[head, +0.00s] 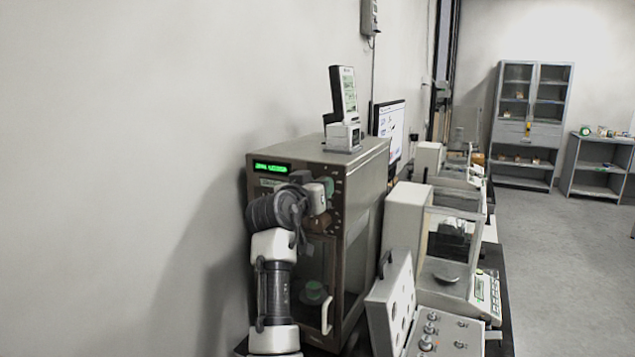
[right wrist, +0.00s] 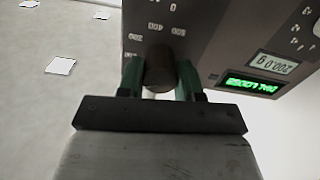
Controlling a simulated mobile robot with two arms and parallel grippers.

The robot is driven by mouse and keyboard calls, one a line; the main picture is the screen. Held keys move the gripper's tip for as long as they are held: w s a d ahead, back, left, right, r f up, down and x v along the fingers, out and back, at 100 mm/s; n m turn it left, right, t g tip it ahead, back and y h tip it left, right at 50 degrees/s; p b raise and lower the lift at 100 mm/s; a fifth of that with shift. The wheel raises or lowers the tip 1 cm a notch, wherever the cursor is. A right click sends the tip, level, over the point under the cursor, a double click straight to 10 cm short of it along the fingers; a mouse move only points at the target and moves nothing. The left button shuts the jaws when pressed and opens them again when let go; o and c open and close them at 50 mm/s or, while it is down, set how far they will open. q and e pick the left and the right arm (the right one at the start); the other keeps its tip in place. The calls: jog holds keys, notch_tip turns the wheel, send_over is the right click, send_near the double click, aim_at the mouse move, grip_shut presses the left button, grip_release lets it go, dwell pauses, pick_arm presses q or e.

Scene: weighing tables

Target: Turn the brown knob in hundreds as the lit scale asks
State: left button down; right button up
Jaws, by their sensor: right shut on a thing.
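The brown knob (right wrist: 159,68) shows in the right wrist view on the dark front panel, between the green fingers of my right gripper (right wrist: 160,80). The gripper is shut on it. Printed numbers, upside down here, ring the knob; 200 and 500 can be read. The lit scale (head: 349,185) is a tall grey-brown cabinet in the head view, with a green display (head: 271,168) at its top left. My left gripper is out of view.
A small device (head: 343,105) stands on top of the scale. To the right are white balances (head: 447,280) and an open grey case (head: 392,302) along the bench. The wall is close on the left. Cabinets (head: 530,125) stand far back beyond open floor.

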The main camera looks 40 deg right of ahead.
jog(key=shift+r+n+p, duration=0.1)
jog(key=shift+n+p, duration=0.7)
jog(key=shift+n, duration=0.8)
jog(key=o, duration=0.9)
jog(key=shift+d, duration=0.1)
jog(key=shift+b+v, duration=1.75)
jog(key=shift+v, duration=3.65)
jog(key=shift+w, duration=0.1)
